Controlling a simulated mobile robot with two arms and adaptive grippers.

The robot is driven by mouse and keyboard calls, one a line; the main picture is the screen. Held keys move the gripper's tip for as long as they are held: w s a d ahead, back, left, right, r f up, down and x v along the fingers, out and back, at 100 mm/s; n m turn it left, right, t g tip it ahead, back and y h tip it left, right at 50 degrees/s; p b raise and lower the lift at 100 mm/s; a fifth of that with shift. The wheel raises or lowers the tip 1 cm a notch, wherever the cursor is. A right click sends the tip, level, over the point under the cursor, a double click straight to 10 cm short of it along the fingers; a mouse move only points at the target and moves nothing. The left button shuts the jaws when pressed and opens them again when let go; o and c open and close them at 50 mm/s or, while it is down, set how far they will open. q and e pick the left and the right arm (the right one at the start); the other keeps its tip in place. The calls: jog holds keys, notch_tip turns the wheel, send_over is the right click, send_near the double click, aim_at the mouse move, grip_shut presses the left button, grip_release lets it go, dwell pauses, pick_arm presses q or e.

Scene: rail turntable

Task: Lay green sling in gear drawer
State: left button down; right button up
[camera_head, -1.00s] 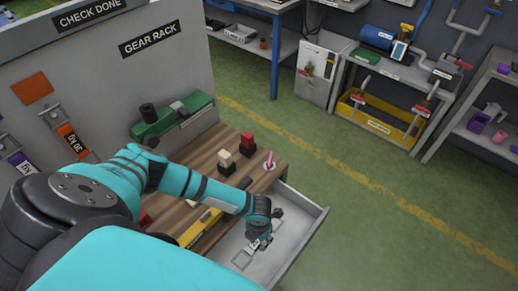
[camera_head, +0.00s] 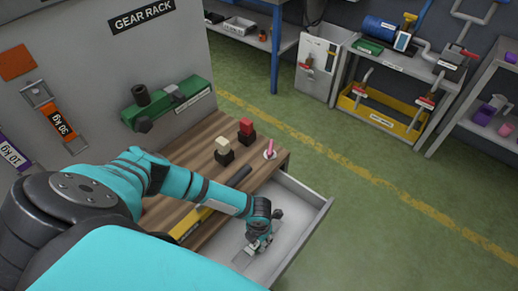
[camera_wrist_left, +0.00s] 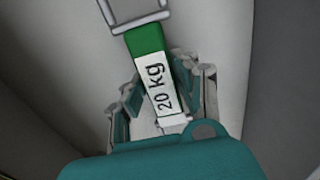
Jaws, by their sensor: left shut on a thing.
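The green sling (camera_wrist_left: 148,45) shows in the left wrist view, with a white "20 kg" label and a metal ring at its far end. My left gripper (camera_wrist_left: 160,100) is shut on the sling, its fingers on both sides of the label. In the head view, my left gripper (camera_head: 258,246) points down inside the open gear drawer (camera_head: 295,202). The sling is mostly hidden there by the gripper. Whether it touches the drawer floor is hard to tell. My right gripper is not in view.
The wooden bench top (camera_head: 196,160) beside the drawer holds a cream-topped block (camera_head: 224,148), a red-topped block (camera_head: 246,128) and a pink peg (camera_head: 269,148). An orange sling (camera_head: 62,124) hangs on the gear rack panel (camera_head: 150,60). Green floor is free beyond the drawer.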

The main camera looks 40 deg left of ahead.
pick_arm(q)
jog(key=shift+f, duration=0.25)
jog(key=shift+c, duration=1.4)
grip_release()
jog(key=shift+r, duration=0.15)
jog(key=shift+r+p, duration=3.1)
jog(key=shift+r, duration=0.3)
notch_tip(320, 180, up, 8)
jog(key=p, duration=0.7)
